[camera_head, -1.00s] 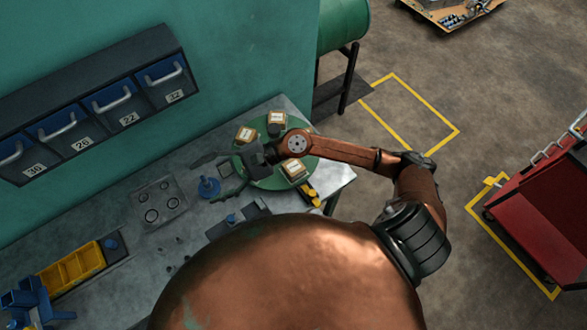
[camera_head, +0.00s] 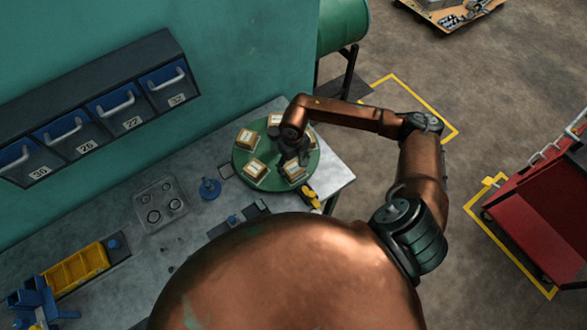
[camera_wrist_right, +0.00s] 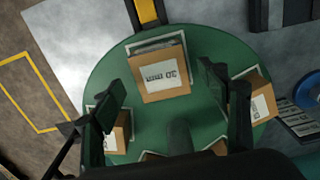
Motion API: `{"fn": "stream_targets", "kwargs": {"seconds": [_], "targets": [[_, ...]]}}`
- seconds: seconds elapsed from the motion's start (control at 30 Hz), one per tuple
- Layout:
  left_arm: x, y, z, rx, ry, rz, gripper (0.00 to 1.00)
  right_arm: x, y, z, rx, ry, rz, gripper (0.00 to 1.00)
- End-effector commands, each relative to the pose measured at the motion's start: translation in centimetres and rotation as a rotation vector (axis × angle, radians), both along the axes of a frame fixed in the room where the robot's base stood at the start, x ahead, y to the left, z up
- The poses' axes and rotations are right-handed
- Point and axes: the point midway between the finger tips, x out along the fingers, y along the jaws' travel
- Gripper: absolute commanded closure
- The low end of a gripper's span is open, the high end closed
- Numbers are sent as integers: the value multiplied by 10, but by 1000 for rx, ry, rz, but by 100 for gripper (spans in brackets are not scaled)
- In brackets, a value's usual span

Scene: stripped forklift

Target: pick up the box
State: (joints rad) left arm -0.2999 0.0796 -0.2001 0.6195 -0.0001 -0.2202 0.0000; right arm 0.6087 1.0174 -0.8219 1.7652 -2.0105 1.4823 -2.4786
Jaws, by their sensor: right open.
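Several small cardboard boxes with white labels stand around a green round plate (camera_head: 274,182) on the workbench. In the head view they include a left box (camera_head: 247,138), a front-left box (camera_head: 256,168) and a front-right box (camera_head: 294,170). My right gripper (camera_head: 291,152) is over the plate among the boxes, pointing down. In the right wrist view its two fingers are spread wide and empty, with a labelled box (camera_wrist_right: 164,76) showing between and beyond them. Other boxes show at the right (camera_wrist_right: 259,94) and left (camera_wrist_right: 119,132), partly behind the fingers. My left gripper is out of view.
A yellow-handled item (camera_head: 311,196) lies beside the plate near the bench's right end. A blue round-based part (camera_head: 209,188) and a grey tray (camera_head: 160,203) are to the left. Wall bins (camera_head: 118,105) hang behind the bench. A red cart (camera_head: 535,205) stands at the right.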

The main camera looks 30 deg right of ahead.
Motion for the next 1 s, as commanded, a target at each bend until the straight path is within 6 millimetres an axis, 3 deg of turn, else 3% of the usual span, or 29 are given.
{"fn": "stream_targets", "kwargs": {"seconds": [0.03,0.2,0.47,1.0], "targets": [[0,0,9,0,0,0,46,-1,2,-4,4,4,-1,32],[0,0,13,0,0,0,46,0,1,-24,2,0,-1,32],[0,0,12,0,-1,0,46,0,1,-28,2,-1,0,32],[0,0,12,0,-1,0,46,0,1,-27,2,-1,-1,69]]}}
